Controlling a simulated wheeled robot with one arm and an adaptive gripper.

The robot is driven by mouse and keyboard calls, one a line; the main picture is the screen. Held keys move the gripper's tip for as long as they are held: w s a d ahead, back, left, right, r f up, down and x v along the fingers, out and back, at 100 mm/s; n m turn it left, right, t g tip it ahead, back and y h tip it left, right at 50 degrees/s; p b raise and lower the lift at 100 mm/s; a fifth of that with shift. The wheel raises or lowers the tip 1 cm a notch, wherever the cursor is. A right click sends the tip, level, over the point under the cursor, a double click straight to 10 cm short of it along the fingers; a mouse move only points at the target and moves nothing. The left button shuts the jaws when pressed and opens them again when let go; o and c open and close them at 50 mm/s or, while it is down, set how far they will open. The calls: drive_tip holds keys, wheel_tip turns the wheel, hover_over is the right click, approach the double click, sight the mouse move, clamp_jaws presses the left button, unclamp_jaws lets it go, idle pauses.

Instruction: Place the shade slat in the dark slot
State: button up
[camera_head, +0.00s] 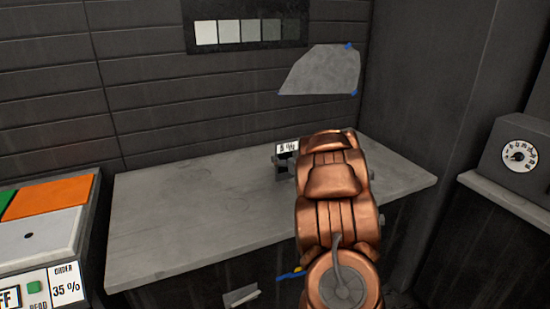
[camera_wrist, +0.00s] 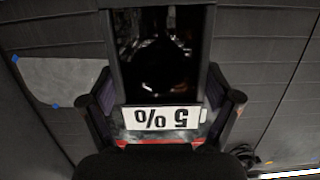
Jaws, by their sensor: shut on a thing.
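The shade slat (camera_wrist: 160,60) is a dark glossy panel in a black frame with a white "5 %" label, which reads upside down in the wrist view. My gripper (camera_wrist: 165,105) is shut on it, with one finger at each side of the label end. In the head view my gripper (camera_head: 284,166) and the label (camera_head: 287,147) show small above the grey counter, partly behind my copper arm; most of the slat is hidden there. I cannot make out the dark slot for certain in either view.
The grey counter (camera_head: 170,225) is mostly bare. A wall board holds swatches from pale to dark (camera_head: 250,31). A taped grey sheet (camera_head: 322,72) hangs on the wall.

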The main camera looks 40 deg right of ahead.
drive_tip(key=shift+w+d+f+p, duration=0.45)
drive_tip(key=shift+w+f, duration=0.3)
drive_tip(key=shift+w, duration=0.75)
drive_tip(key=shift+w+d+f+p, duration=0.4)
drive_tip(key=shift+w+d+f, duration=0.3)
drive_tip(key=shift+w, duration=0.85)
drive_tip(key=shift+w+d+f+p, duration=0.4)
drive_tip(key=shift+w+f, duration=0.4)
drive_tip(key=shift+w, duration=0.7)
drive_tip(key=shift+f, duration=0.1)
drive_tip(key=o, duration=0.9)
drive_tip(key=shift+s, duration=0.1)
drive_tip(key=b+v, duration=0.2)
drive_tip(key=v, duration=1)
drive_tip(key=shift+r, duration=0.25)
